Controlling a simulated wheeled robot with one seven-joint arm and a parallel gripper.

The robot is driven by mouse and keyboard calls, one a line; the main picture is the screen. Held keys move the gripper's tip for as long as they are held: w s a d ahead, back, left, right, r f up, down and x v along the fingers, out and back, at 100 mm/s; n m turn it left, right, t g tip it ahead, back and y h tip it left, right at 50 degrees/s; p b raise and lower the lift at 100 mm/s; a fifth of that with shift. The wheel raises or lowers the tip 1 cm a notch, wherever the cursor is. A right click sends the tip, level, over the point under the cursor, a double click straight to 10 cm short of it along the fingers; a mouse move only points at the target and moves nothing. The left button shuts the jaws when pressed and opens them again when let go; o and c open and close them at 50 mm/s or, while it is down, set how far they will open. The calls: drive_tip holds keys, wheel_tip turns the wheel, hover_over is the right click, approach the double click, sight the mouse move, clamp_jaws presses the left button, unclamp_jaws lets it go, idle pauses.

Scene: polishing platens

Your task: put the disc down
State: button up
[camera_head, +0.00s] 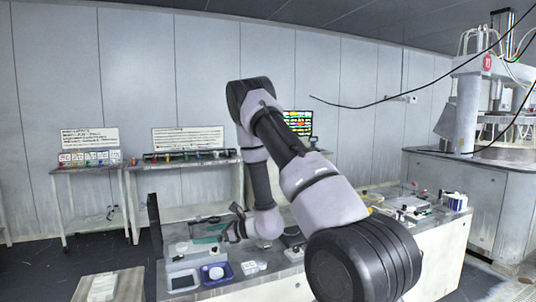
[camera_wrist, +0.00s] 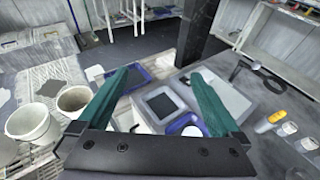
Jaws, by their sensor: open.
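My gripper (camera_wrist: 160,78) is open, with two teal fingers spread apart and nothing visible between their tips. In the head view my gripper (camera_head: 207,236) hangs above the near left part of the bench (camera_head: 265,285). A white round thing (camera_head: 217,272), which may be the disc or a dish, lies in a blue tray (camera_head: 233,279). A grey tray with a dark square inside (camera_wrist: 160,103) shows between the fingers.
Two pale buckets (camera_wrist: 75,103) (camera_wrist: 31,124) stand left of the fingers. A yellow-topped bottle (camera_wrist: 277,117) and white jars (camera_wrist: 288,130) stand at the right. A dark handled tool (camera_wrist: 250,65) lies farther back. A low table (camera_head: 95,287) stands left of the bench.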

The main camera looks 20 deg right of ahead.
drive_tip(key=s+a+r+n+g, duration=0.2)
drive_tip(key=s+r+n+g, duration=0.2)
drive_tip(key=s+r+n, duration=0.55)
drive_tip(key=s+a+r+n+g, duration=0.25)
drive_tip(key=s+r, duration=0.35)
drive_tip(key=r, duration=0.8)
drive_tip(key=s+d+r+n+t+h, duration=0.4)
drive_tip(key=s+d+r+n+h, duration=0.5)
drive_tip(key=s+d, duration=0.5)
drive_tip(key=shift+s+d+r+t+h, duration=0.25)
drive_tip(key=shift+s+r+t+h, duration=0.1)
drive_tip(key=shift+r, duration=0.1)
